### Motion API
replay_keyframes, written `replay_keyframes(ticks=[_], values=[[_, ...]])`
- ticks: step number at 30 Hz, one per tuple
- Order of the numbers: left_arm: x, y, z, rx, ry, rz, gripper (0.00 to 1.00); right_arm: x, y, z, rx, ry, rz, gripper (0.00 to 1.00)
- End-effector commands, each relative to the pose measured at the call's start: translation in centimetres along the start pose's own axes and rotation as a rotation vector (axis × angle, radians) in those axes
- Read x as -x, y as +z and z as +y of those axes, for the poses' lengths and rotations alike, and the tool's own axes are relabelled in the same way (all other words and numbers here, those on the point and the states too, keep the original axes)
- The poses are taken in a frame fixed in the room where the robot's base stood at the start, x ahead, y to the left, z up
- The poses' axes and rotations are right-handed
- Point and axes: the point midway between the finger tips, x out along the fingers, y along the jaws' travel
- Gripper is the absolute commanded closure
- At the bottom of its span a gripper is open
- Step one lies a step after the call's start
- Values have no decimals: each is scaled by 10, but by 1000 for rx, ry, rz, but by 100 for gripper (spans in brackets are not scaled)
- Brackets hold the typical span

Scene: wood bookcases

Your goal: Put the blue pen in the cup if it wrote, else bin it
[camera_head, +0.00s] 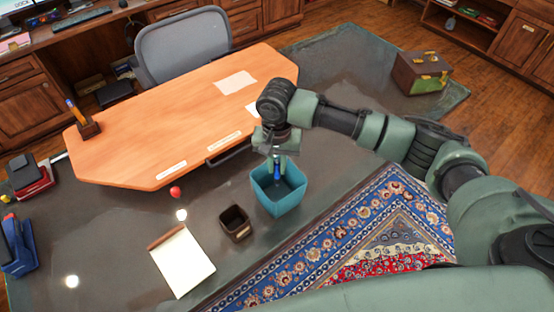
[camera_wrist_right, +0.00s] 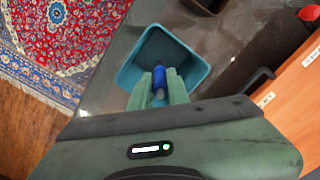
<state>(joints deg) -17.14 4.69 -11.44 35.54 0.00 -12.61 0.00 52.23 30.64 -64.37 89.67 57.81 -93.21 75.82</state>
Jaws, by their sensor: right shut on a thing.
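The blue pen (camera_head: 277,172) is held upright in my right gripper (camera_head: 276,160), over the teal bin (camera_head: 290,200). In the right wrist view the pen (camera_wrist_right: 159,80) sits between the two green fingers of the right gripper (camera_wrist_right: 158,88), with the bin (camera_wrist_right: 133,75) around and below it. I cannot tell how deep the pen's lower end reaches into the bin. The dark brown cup (camera_head: 234,222) stands left of the bin and looks empty. A white notepad (camera_head: 184,264) lies further left; no clear pen mark shows on it. My left gripper is out of view.
An orange-wood desk (camera_head: 150,140) stands behind, with papers and a pen holder (camera_head: 88,127). A red ball-like thing (camera_head: 176,192) lies near its front edge. A blue object (camera_head: 18,245) is at far left. Dark surface between notepad and cup is clear.

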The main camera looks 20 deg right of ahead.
Motion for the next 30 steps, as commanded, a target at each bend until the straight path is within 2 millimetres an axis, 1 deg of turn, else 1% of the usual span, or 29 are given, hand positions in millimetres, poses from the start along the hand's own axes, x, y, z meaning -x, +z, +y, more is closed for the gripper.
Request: replay_keyframes(ticks=[1, 4, 14, 15, 16, 17, 26, 30], values=[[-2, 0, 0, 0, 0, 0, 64, -5, 0, 0, 0, 0, -1, 100], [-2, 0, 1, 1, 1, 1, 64, -10, 1, 0, 1, 0, -2, 100], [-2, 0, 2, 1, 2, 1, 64, -13, 0, 0, 1, 0, -1, 100], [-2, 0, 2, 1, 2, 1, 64, -13, 0, 0, 1, 0, -1, 72], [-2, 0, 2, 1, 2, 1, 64, -13, 0, 0, 1, 0, -1, 64], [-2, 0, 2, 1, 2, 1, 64, -13, 0, 0, 1, 0, -1, 58], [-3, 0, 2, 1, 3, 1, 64, -12, 0, 0, 1, 0, 0, 58], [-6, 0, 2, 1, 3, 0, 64, -3, 0, -1, 1, -3, 1, 58]])
